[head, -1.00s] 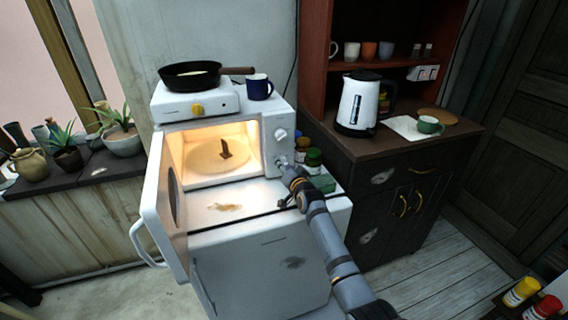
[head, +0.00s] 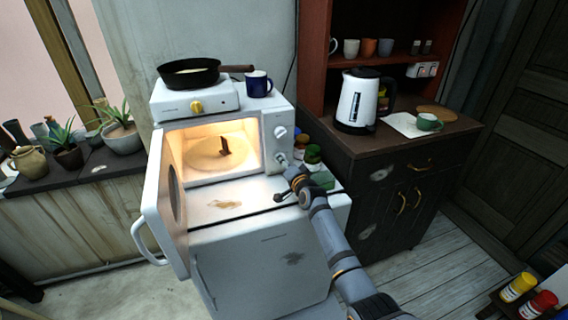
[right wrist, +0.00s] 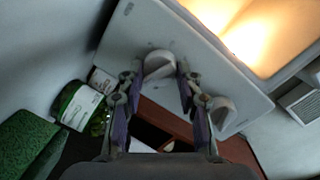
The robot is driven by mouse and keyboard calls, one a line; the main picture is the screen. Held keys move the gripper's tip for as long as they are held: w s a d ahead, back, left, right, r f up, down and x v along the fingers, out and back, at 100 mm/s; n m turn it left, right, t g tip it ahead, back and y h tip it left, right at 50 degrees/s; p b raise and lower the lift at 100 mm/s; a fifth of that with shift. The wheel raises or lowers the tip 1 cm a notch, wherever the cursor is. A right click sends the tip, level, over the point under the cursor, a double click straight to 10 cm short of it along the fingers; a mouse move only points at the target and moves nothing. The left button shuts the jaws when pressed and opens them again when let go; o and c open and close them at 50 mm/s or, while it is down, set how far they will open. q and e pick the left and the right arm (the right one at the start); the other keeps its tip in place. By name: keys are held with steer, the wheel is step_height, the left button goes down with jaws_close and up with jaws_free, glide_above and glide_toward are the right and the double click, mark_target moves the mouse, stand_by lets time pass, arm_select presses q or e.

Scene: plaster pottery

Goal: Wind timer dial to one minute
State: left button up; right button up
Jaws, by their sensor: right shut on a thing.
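The white microwave (head: 212,201) stands with its door (head: 160,200) swung open to the left and its inside lit. Two pale dials sit on its right panel, an upper dial (head: 280,132) and a lower, timer dial (head: 281,157). My right gripper (head: 286,165) is at the lower dial. In the right wrist view, my gripper (right wrist: 160,72) has its fingers on both sides of a dial (right wrist: 158,64) and is shut on it. The other dial (right wrist: 223,112) is outside the fingers, to the right. The dial markings are too small to read. My left gripper is out of view.
A brown piece (head: 224,147) stands on the lit turntable. A hot plate with a black pan (head: 189,72) and a blue mug (head: 258,84) sit on top. Jars (head: 312,154) stand close right of my gripper. A kettle (head: 357,103) stands on the cabinet.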

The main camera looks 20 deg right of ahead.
steer(key=shift+f, duration=0.1)
steer(key=o, duration=1.1)
steer(key=shift+o, duration=0.2)
steer(key=s+d+r, duration=0.1)
steer(key=s, duration=1.1)
steer(key=shift+r, duration=0.2)
